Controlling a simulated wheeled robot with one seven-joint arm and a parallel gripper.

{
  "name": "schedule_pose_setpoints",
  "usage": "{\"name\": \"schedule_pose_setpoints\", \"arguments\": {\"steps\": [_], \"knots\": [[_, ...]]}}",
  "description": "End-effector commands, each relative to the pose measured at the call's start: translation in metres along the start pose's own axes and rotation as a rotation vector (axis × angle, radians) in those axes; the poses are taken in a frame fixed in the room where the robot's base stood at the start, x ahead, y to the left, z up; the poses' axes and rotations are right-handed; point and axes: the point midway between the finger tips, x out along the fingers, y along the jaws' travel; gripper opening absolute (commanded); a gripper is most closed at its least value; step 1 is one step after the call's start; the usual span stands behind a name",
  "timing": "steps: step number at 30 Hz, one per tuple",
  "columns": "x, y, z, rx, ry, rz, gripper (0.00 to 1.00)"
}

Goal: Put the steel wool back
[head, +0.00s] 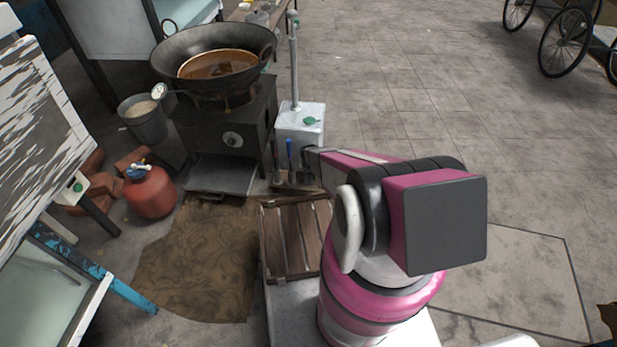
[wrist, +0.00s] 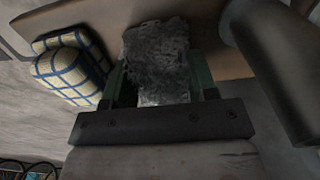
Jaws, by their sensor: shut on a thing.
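The steel wool (wrist: 156,48) is a rough, dark grey block in the wrist view. My gripper (wrist: 160,82) is shut on it, with a greenish finger on either side and the dark gripper bar below. The wool sticks out beyond the fingers, over a brown surface (wrist: 205,60). I cannot tell whether it touches that surface. In the head view my pink and black arm reaches toward the stove side, and I cannot make out the steel wool there.
A checked yellow and blue pad (wrist: 72,65) lies left of the steel wool. A dark cylinder (wrist: 275,70) is close on the right. The head view shows a large wok (head: 215,60) on a stove (head: 228,125), a red gas cylinder (head: 150,192) and a wooden crate (head: 292,240).

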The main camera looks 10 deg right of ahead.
Motion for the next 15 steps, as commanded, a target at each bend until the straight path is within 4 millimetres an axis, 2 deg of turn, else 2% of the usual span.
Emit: {"name": "schedule_pose_setpoints", "arguments": {"steps": [9, 10, 11, 12, 15], "knots": [[0.0024, -0.0001, -0.0002, 0.0, 0.0, 0.0, 0.34], [0.0019, 0.0, 0.0, 0.0, 0.0, 0.0, 0.63], [0.0017, 0.0, 0.0001, 0.0, 0.0, 0.0, 0.72], [0.0017, 0.0, 0.0, 0.0, 0.0, 0.0, 0.78], [0.0016, 0.0, 0.0, 0.0, 0.0, 0.0, 0.78]]}}
